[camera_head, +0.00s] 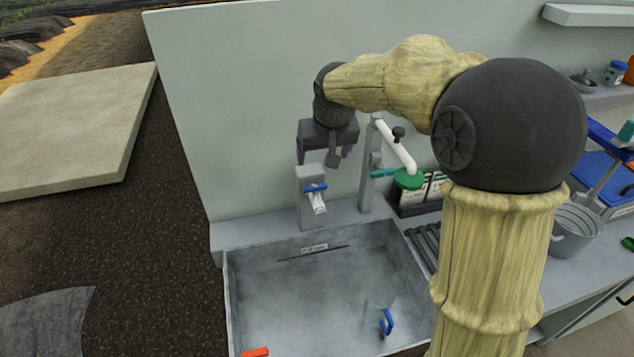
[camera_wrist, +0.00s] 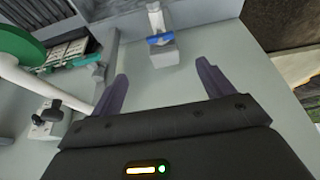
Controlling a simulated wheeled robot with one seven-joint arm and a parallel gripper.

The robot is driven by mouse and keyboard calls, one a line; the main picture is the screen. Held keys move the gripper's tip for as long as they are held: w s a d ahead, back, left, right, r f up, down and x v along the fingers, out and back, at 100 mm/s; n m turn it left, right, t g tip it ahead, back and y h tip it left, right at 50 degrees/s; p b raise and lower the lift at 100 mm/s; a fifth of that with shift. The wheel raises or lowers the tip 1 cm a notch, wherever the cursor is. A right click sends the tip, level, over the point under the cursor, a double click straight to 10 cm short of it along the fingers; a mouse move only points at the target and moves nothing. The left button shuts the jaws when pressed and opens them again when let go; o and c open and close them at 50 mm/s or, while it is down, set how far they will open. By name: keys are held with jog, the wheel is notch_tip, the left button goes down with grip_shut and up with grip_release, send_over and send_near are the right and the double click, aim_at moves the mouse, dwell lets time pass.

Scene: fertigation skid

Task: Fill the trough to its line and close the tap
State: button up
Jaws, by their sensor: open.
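The trough (camera_head: 262,268) is a grey basin at the lower middle of the head view, with a dark line and a small label (camera_head: 314,248) on its back wall. I cannot tell the water level in it. The tap (camera_head: 312,184) stands on a grey post behind the trough, with a blue handle and a pale spout; its blue handle also shows in the wrist view (camera_wrist: 160,39). My gripper (camera_head: 325,155) is above and behind the tap, with its fingers apart. In the wrist view my gripper (camera_wrist: 160,82) is open and empty, with the tap beyond its fingertips, not touching.
A white pipe with a green disc (camera_head: 408,179) stands right of the tap, close to my arm. A blue-handled item (camera_head: 387,322) is in the trough and an orange piece (camera_head: 255,352) is at its front edge. A metal bucket (camera_head: 574,230) stands on the right counter.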

aim_at(316, 186)
jog(key=p+x, duration=0.3)
jog(key=x, duration=1.2)
jog(key=shift+w+a+f, duration=0.1)
jog(key=shift+w+f, duration=0.05)
jog(key=shift+f, duration=0.1)
jog(key=c, duration=1)
